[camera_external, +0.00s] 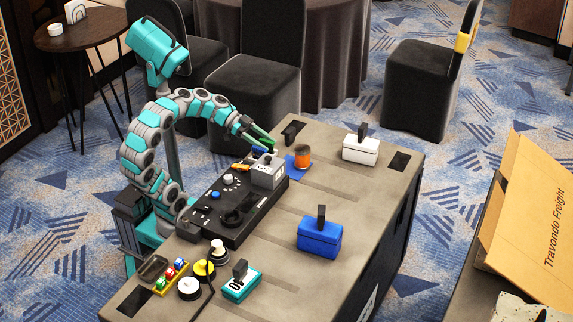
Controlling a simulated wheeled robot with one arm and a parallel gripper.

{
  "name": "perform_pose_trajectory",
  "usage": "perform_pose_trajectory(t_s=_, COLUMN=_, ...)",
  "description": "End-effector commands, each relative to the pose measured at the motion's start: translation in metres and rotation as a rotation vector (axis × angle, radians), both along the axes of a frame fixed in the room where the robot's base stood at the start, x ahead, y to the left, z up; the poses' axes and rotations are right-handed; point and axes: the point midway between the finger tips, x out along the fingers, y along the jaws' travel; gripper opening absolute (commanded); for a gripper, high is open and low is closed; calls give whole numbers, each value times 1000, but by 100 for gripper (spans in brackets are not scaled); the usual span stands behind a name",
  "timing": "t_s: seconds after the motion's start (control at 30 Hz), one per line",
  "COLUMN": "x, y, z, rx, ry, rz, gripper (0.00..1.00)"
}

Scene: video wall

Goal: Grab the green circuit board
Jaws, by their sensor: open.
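My gripper (267,144) is at the end of the teal and grey arm, above the far end of the black console. Its jaws are open, with a long green piece on the upper side and a blue piece on the lower side. I cannot tell whether these are the fingers or whether the green piece is a circuit board. No other flat green board can be made out on the table. The view is too small to show contact between the gripper and the things below it.
The black console (212,221) with a grey box (268,176) lies below the arm.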

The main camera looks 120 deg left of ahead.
Motion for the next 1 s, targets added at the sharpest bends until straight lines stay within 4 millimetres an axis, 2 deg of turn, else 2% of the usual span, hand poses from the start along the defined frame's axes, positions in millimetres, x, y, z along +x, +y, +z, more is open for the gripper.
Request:
perform_pose_trajectory(t_s=0.4, x=32, y=-2, z=-15, rx=-1, ry=3, rz=-1, gripper=55)
perform_pose_trajectory(t_s=0.77, x=35, y=-1, z=-15, rx=-1, ry=1, rz=1, gripper=55)
perform_pose_trajectory(t_s=1.0, x=35, y=-1, z=-15, rx=-1, ry=1, rz=1, gripper=28)
